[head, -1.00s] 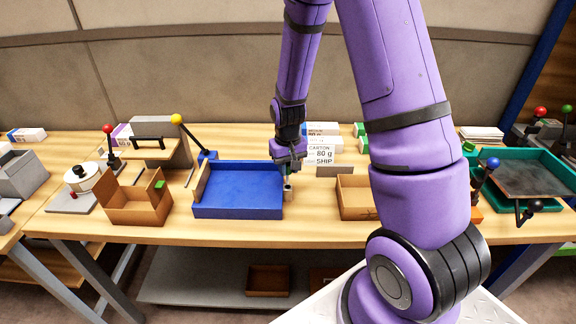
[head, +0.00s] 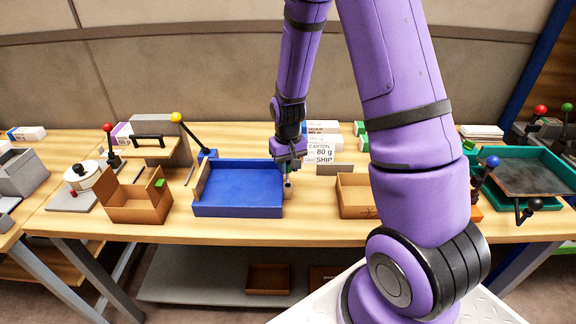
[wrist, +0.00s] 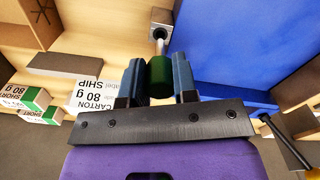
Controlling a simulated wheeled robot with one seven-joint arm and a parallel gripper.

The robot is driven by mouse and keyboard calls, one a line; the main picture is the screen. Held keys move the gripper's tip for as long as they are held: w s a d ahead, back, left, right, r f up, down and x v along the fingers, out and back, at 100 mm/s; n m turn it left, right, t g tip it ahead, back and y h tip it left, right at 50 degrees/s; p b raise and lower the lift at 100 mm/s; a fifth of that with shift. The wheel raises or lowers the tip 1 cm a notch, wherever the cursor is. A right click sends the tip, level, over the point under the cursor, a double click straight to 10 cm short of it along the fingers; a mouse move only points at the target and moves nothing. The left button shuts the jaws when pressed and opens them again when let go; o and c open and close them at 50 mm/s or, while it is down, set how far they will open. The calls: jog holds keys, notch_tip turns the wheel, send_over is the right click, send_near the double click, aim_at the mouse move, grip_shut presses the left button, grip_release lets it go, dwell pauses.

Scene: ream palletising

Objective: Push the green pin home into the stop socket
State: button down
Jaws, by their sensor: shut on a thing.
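The green pin (wrist: 159,78) sits between the two blue-grey fingers of my gripper (wrist: 158,64) in the wrist view. The gripper is shut on its green head. A thin metal shank (wrist: 160,35) runs from the head toward a dark, round end by the wooden table. I cannot tell how deep the shank sits in the stop socket, since that spot is small and partly hidden. In the head view my gripper (head: 289,166) points down just right of the blue tray (head: 238,211), close above the table.
The blue tray stands close on the gripper's left. An open cardboard box (head: 355,208) is on its right, with a grey plate (head: 335,170) behind it. White cartons (head: 322,147) stand behind the gripper. A yellow-knobbed lever (head: 192,133) leans at the tray's back left.

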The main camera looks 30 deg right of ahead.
jog(key=shift+f, duration=2.75)
jog(key=c, duration=0.8)
grip_release()
jog(key=shift+r, duration=0.15)
notch_tip(320, 180, up, 10)
jog(key=shift+r, duration=0.25)
jog(key=shift+r, duration=0.1)
notch_tip(320, 180, up, 10)
jog(key=f+t, duration=0.1)
send_over(288, 179)
jog(key=s+a, duration=0.2)
jog(key=s, duration=0.1)
jog(key=s+a+r+n+t, duration=0.2)
jog(key=s+a+r+t, duration=0.1)
jog(key=s+r, duration=1.05)
jog(key=s+a+r+t, duration=0.1)
jog(key=s+r, duration=0.3)
jog(key=s, duration=0.2)
jog(key=shift+s+a+r, duration=0.2)
jog(key=shift+s+r, duration=0.1)
jog(key=shift+s, duration=0.1)
